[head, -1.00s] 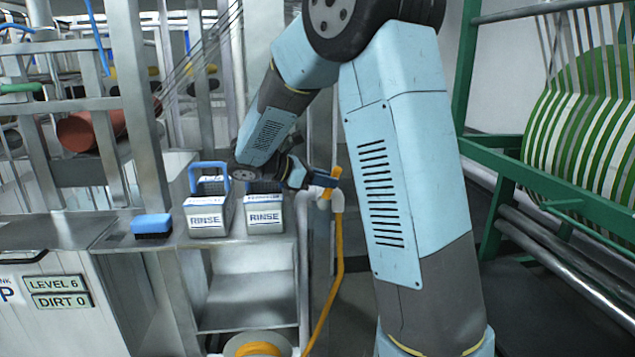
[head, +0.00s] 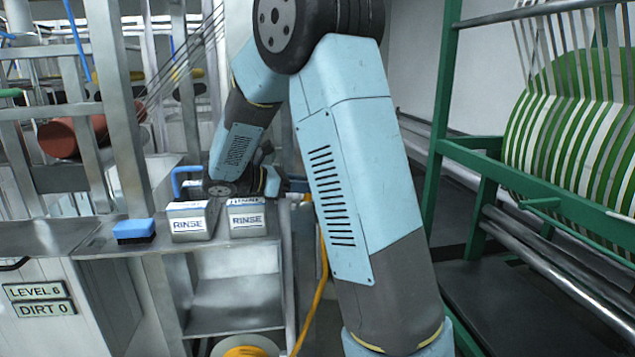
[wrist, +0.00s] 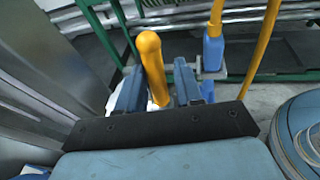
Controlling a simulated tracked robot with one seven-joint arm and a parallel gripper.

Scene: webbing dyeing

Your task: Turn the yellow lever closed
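The yellow lever (wrist: 152,62) stands between the two dark blue fingers of my gripper (wrist: 158,92) in the wrist view. Its rounded end points up in the picture. The left finger is very close to it, and I cannot tell whether they touch. A narrow gap shows between the lever and the right finger, so my gripper looks open around it. In the head view my arm hides most of the lever and gripper. Only a small yellow bit, perhaps the lever (head: 307,197), shows beside the arm. A white part below the lever is mostly hidden by the fingers.
Two rinse boxes (head: 189,221) and a blue sponge (head: 134,230) sit on the metal counter left of my arm. A yellow hose (head: 315,300) hangs behind my arm. A blue bottle-shaped part (wrist: 213,52) is right of the lever. A green frame (head: 450,110) stands at right.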

